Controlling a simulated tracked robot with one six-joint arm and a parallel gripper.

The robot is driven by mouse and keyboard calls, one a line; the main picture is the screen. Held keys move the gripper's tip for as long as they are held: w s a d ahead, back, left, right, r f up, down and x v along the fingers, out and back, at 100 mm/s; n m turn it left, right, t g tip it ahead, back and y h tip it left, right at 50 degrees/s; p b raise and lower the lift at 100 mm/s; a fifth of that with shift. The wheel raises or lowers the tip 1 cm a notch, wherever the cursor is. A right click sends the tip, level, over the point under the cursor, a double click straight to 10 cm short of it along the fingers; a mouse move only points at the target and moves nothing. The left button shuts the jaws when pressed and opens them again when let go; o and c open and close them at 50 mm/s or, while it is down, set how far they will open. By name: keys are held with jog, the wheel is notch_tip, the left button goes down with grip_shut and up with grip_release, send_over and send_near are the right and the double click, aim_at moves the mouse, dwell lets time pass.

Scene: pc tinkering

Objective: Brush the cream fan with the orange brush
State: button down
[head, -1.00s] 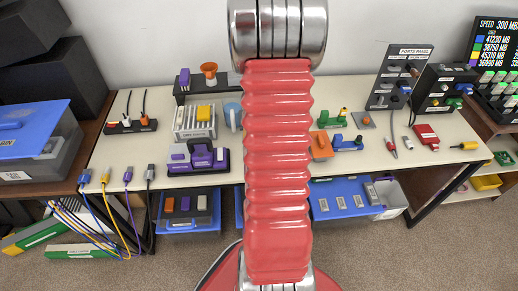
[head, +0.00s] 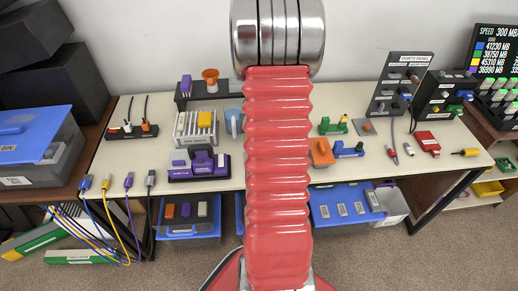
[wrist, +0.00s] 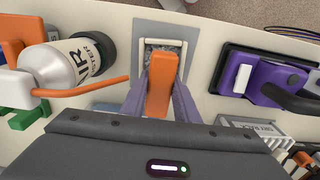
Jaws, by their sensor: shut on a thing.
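In the wrist view my gripper (wrist: 160,92) has its two purple-grey fingers closed on the orange brush (wrist: 158,98). The brush points away from me, toward a small cream-white square frame (wrist: 150,42) with mottled grey inside. This frame looks like the cream fan and sits on a grey pad on the desk. The brush tip overlaps the frame's near part in the picture; whether it touches, I cannot tell. In the head view my red arm hides the gripper, brush and fan.
An air duster can (wrist: 72,62) with an orange straw lies left of the gripper in the wrist view. A purple and black device (wrist: 268,80) is at right. The white desk (head: 350,187) also holds a white rack (head: 195,128) and a ports panel (head: 402,80).

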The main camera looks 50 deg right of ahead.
jog(key=shift+f, duration=0.2)
jog(key=shift+s+a, duration=0.1)
jog(key=shift+a, duration=0.05)
jog(key=shift+s+a+f, duration=0.1)
jog(key=shift+s+a, duration=1.15)
jog(key=shift+a, duration=0.2)
jog(key=shift+w+d, duration=1.4)
jog(key=shift+d, duration=0.2)
jog(key=shift+s+a, duration=0.1)
